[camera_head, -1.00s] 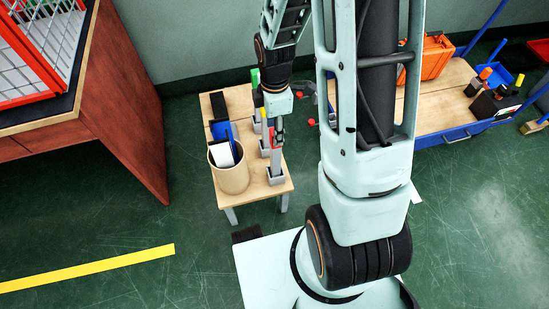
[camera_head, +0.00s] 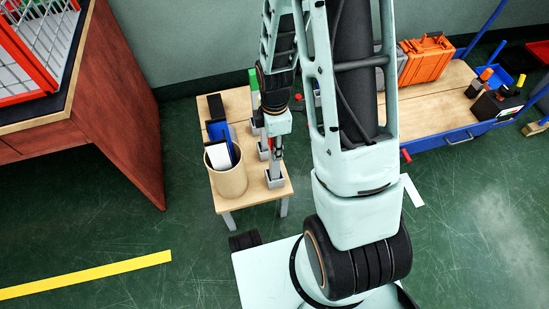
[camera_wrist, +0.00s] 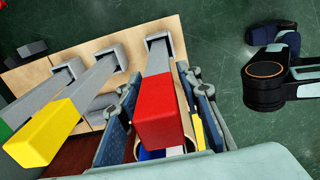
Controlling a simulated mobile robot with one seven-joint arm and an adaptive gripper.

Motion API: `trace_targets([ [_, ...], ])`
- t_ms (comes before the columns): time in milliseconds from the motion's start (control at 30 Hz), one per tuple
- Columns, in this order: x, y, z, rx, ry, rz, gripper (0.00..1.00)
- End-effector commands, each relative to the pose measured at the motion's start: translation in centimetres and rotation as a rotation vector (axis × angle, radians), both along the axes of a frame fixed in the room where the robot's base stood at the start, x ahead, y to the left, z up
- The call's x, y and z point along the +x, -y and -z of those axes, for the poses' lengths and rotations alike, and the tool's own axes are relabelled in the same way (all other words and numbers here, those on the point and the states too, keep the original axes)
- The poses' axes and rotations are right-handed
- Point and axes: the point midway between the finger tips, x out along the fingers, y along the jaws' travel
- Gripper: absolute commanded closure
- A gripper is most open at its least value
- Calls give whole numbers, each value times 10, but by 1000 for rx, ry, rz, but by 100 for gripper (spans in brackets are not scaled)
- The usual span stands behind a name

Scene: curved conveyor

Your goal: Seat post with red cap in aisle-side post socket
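The post with the red cap (camera_wrist: 160,112) stands with its grey shaft's foot in a grey post socket (camera_wrist: 150,40) in the wrist view. In the head view that socket (camera_head: 275,179) is at the table's front right corner. My gripper (camera_wrist: 161,84) points down around the post, one blue-padded finger on each side. Gaps show between the fingers and the post, so it looks open. In the head view my gripper (camera_head: 274,150) hides much of the post. Whether the foot is fully down cannot be told.
A yellow-capped post (camera_wrist: 45,132) stands in the neighbouring socket, left in the wrist view. A green-capped post (camera_head: 253,80) is farther back. A round tan bin (camera_head: 228,182) with blue and white items stands close left on the small wooden table (camera_head: 235,103). A blue cart (camera_head: 470,135) is at right.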

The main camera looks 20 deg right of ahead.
Motion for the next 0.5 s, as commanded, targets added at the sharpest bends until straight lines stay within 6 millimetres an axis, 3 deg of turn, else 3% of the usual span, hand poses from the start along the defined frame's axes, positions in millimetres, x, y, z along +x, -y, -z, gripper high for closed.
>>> trace_targets([
  [33,0,0,0,0,0,0,76],
  [267,0,0,0,0,0,0,100],
  [500,0,0,0,0,0,0,100],
])
